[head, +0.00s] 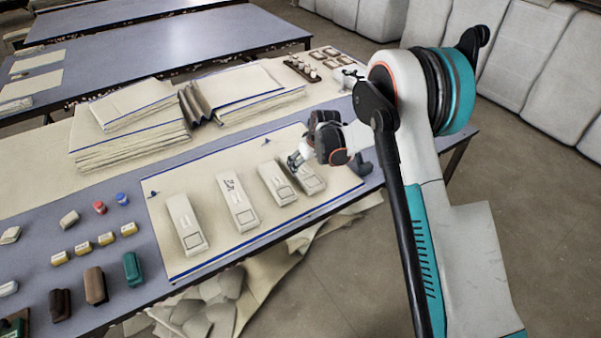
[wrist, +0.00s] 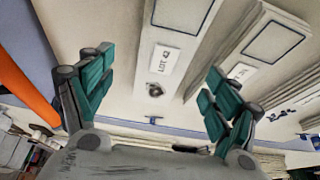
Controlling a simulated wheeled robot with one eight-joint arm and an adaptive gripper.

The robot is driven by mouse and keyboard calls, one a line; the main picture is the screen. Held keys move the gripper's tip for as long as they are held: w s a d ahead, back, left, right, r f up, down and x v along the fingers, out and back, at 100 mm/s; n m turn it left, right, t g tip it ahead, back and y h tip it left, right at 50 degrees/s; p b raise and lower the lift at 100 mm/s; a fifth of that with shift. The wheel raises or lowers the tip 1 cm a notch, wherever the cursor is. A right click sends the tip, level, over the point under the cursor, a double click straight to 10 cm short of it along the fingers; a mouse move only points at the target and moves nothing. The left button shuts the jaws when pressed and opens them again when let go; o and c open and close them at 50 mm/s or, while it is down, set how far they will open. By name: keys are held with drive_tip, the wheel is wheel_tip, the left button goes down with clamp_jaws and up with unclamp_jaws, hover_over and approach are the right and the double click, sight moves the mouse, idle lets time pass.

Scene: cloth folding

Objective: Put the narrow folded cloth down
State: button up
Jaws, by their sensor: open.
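A narrow folded cloth (head: 311,181) lies flat at the right end of a row of similar cloths on the pale, blue-edged sheet (head: 178,262). My gripper (head: 299,160) is over its far end in the head view and partly covers it. In the wrist view my gripper (wrist: 158,88) is open, its teal fingers spread on both sides of a narrow cloth (wrist: 168,30) with a "LOT 42" label. The fingers seem apart from the cloth. A neighbouring narrow cloth (wrist: 262,45) lies to the right there.
More narrow folded cloths (head: 237,203) lie to the left. Stacks of cloth (head: 130,140) stand behind on the table. Small blocks and brushes (head: 95,285) are at the left. Loose cloth (head: 255,290) hangs below the front edge.

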sight(301, 168)
drive_tip(key=x, duration=0.1)
drive_tip(key=b+x, duration=0.1)
drive_tip(key=x, duration=0.2)
drive_tip(key=shift+w+a+f+b, duration=0.1)
drive_tip(key=shift+w+a+b, duration=0.1)
drive_tip(key=shift+a+b, duration=0.2)
drive_tip(key=c, duration=1.3)
